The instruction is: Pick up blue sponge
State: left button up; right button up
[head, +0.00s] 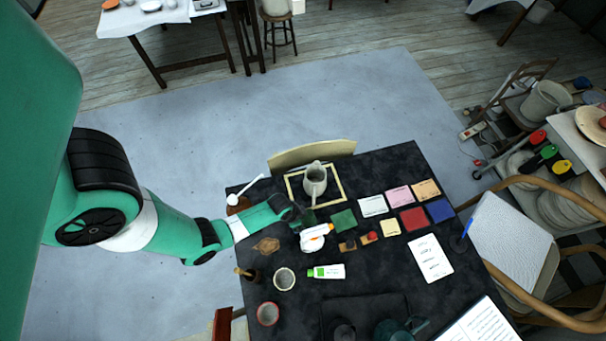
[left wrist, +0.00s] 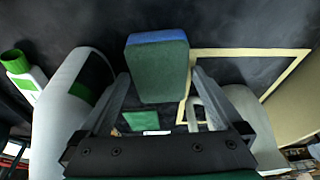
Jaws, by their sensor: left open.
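A block-shaped sponge (left wrist: 157,68) with a green face and a blue layer along its far edge shows in the left wrist view. It lies on the dark table, ahead of and between the fingers of my left gripper (left wrist: 160,78). The fingers are open, one on each side of its near end; I cannot tell whether they touch it. In the head view my left gripper (head: 299,214) is low over the table, left of a green square (head: 343,220), and mostly hides the sponge. My right gripper is in neither view.
A pitcher (head: 315,180) stands inside a pale frame (head: 341,186) just behind the gripper. A white and orange bottle (head: 314,238) stands close in front. Coloured squares and a white card (head: 430,258) lie to the right.

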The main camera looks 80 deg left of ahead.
aim_at(306, 219)
pick_arm(q)
jog(key=shift+f, duration=0.25)
dwell(0.4)
jog(key=c, duration=1.2)
jog(key=shift+o, duration=0.2)
notch_tip(306, 219, up, 4)
jog(key=shift+r+p, duration=0.1)
jog(key=shift+p, duration=1)
jog(key=s+d+r+p, duration=0.6)
jog(key=s+r, duration=0.3)
jog(key=s, duration=0.3)
jog(key=shift+s+r, duration=0.2)
jog(key=shift+s, duration=0.15)
